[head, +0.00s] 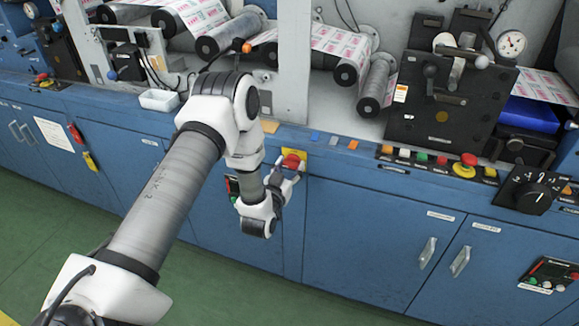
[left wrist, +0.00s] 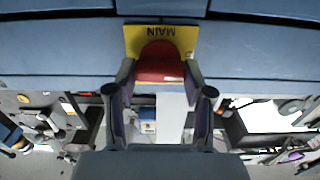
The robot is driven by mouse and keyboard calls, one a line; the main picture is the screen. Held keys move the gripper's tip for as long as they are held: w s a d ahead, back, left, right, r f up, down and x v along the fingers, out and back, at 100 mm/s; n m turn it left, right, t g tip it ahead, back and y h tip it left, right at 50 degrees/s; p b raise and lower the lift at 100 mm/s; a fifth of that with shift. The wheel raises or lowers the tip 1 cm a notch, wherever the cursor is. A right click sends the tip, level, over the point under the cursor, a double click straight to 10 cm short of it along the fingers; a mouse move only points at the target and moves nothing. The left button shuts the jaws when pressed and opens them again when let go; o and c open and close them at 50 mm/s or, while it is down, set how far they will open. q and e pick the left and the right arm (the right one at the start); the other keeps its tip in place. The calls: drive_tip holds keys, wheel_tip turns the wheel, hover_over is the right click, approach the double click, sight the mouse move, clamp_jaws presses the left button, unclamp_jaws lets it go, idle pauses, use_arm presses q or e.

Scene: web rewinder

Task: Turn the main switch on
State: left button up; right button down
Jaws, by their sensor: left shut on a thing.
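The main switch is a red knob (head: 291,160) on a yellow plate (head: 302,153) on the front of the blue cabinet, below the machine's ledge. In the left wrist view the red knob (left wrist: 160,64) shows close up, and the yellow plate (left wrist: 132,40) carries the word MAIN, upside down. My left gripper (head: 289,173) is at the switch, with one finger on each side of the knob. It is shut on the knob; the fingers (left wrist: 160,84) cover its side edges. My right gripper is in neither view.
A black rotary dial (head: 534,198), a red mushroom button (head: 469,159) and several small buttons line the ledge to the right. A small panel (head: 232,187) sits left of my gripper. Printed web rollers (head: 220,37) stand behind. Green floor (head: 35,235) is clear.

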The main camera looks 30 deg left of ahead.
use_arm(q)
drive_tip(key=shift+m, duration=0.3)
drive_tip(key=m+p, duration=0.2)
drive_tip(key=m, duration=0.1)
drive_tip(key=shift+d+r+m, duration=0.1)
drive_tip(key=shift+m, duration=0.3)
drive_tip(key=m+p, duration=0.2)
drive_tip(key=m, duration=0.2)
drive_tip(key=shift+m, duration=0.3)
drive_tip(key=m+p, duration=0.2)
drive_tip(key=m, duration=0.2)
drive_tip(key=shift+d, duration=0.1)
drive_tip(key=shift+f+m+p, duration=0.15)
drive_tip(key=shift+m+p, duration=0.25)
drive_tip(key=shift+m, duration=0.8)
drive_tip(key=shift+f+m+p, duration=0.15)
drive_tip(key=shift+m+p, duration=0.25)
drive_tip(key=shift+m, duration=0.8)
drive_tip(key=o, duration=1.2)
drive_tip(key=shift+c, duration=0.2)
